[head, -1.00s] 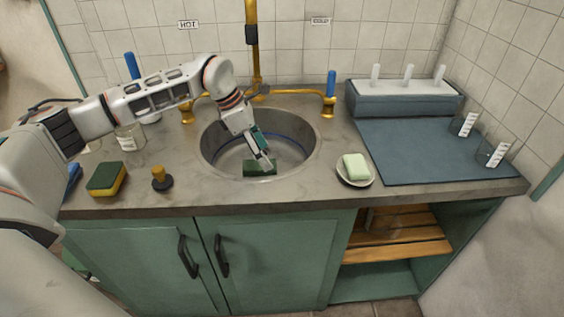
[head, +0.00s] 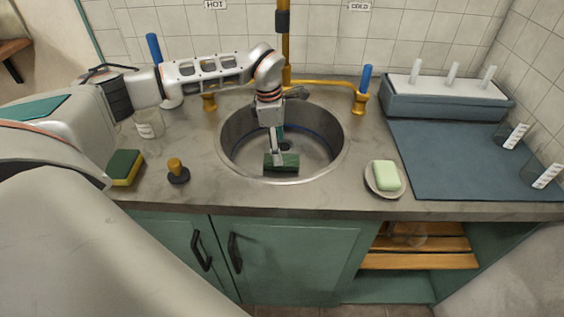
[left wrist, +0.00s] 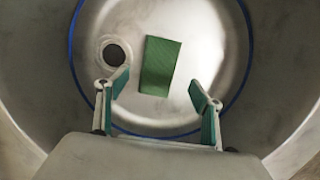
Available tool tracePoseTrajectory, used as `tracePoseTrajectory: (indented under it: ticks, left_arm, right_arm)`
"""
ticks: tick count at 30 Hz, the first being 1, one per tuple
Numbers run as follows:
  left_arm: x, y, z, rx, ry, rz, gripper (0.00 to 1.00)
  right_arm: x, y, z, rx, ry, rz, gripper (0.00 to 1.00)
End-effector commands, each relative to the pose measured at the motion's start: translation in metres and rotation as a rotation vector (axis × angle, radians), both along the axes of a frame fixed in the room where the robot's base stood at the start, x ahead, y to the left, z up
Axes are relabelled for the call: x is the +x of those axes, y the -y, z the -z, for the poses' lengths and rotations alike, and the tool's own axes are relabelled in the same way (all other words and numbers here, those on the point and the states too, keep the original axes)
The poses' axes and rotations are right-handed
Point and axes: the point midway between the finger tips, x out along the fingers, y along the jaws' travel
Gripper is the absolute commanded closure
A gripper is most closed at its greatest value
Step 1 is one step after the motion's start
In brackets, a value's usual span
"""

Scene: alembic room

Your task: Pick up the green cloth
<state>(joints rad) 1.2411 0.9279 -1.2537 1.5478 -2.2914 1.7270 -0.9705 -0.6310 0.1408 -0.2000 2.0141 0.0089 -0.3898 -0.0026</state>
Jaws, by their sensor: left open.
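The green cloth (head: 288,163) is a dark green rectangle lying in the round metal sink (head: 232,140), near its front side. In the left wrist view the cloth (left wrist: 160,62) lies flat on the sink floor, beside the round drain (left wrist: 114,53). My left gripper (head: 278,150) reaches down into the sink over the cloth. In the left wrist view its two green-padded fingers (left wrist: 160,86) are spread apart with nothing between them, and the cloth shows beyond the gap. The head view does not show the height between fingertips and cloth. My right gripper is not in view.
A green and yellow sponge (head: 125,167), a small stopper (head: 177,171) and a glass jar (head: 148,124) stand left of the sink. A soap on a dish (head: 386,177) is at right, next to a blue-grey mat (head: 460,165). The brass tap (head: 283,45) rises behind.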

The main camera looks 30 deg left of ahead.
Motion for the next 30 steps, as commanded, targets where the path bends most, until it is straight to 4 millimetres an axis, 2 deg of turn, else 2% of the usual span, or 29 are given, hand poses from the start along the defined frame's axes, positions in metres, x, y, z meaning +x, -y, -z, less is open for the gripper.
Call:
tracePoseTrajectory:
  ticks: [9, 17, 19, 22, 25, 26, 30]
  left_arm:
    - [0.004, 0.005, 0.044, 0.000, -0.005, -0.001, 0.33]
    - [0.005, 0.005, 0.046, 0.000, 0.000, 0.000, 0.33]
    - [0.005, 0.005, 0.046, 0.000, 0.000, 0.000, 0.46]
    - [0.005, 0.005, 0.046, 0.000, 0.000, 0.000, 0.72]
    - [0.005, 0.005, 0.047, 0.000, 0.000, 0.000, 0.73]
    - [0.005, 0.005, 0.047, 0.000, 0.000, 0.000, 0.77]
    - [0.005, 0.005, 0.047, -0.001, -0.001, 0.000, 0.77]
  right_arm:
    - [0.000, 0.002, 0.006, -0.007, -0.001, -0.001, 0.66]
    - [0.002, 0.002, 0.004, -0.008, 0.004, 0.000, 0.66]
    - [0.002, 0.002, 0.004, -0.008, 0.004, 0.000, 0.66]
    - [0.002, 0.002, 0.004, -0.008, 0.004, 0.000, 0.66]
    - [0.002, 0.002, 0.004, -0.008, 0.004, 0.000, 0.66]
    - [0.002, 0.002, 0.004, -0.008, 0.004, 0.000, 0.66]
    - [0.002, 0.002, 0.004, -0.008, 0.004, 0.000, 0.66]
